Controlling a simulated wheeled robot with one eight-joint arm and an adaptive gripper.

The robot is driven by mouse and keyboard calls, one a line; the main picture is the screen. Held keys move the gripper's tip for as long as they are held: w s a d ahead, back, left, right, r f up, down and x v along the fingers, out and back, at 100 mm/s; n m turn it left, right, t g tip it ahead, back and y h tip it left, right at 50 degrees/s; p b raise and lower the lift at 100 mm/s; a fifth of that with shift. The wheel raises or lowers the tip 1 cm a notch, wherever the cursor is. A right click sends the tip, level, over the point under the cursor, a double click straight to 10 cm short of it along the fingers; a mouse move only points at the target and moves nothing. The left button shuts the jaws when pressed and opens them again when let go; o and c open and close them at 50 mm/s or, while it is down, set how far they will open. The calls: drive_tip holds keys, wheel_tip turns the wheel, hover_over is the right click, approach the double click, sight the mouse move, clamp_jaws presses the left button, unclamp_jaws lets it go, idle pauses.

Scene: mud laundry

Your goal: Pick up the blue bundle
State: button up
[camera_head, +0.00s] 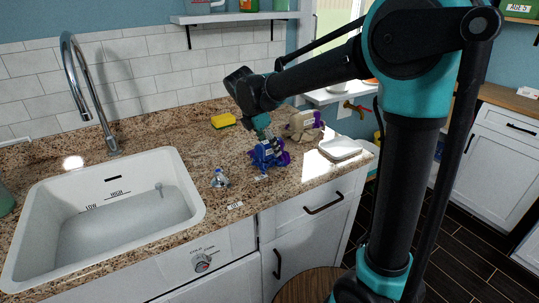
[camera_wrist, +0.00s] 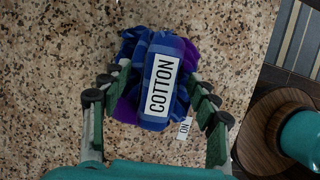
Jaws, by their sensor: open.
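The blue bundle (camera_head: 262,158) lies on the speckled stone counter to the right of the sink. In the wrist view the blue bundle (camera_wrist: 142,105) has purple parts and a white label reading "COTTON". My gripper (camera_head: 266,139) reaches down to it from above. In the wrist view my gripper (camera_wrist: 158,97) is open, with one finger on each side of the bundle. I cannot tell whether the fingers touch it. The bundle's underside is hidden.
A white sink (camera_head: 195,193) fills the left of the counter. A beige bundle (camera_head: 302,126), a white dish (camera_head: 340,147), a yellow-green sponge (camera_head: 223,121) and a small blue-and-white item (camera_head: 220,179) are nearby. A small "ON" tag (camera_wrist: 184,128) lies beside the bundle.

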drive_tip(key=c, duration=1.3)
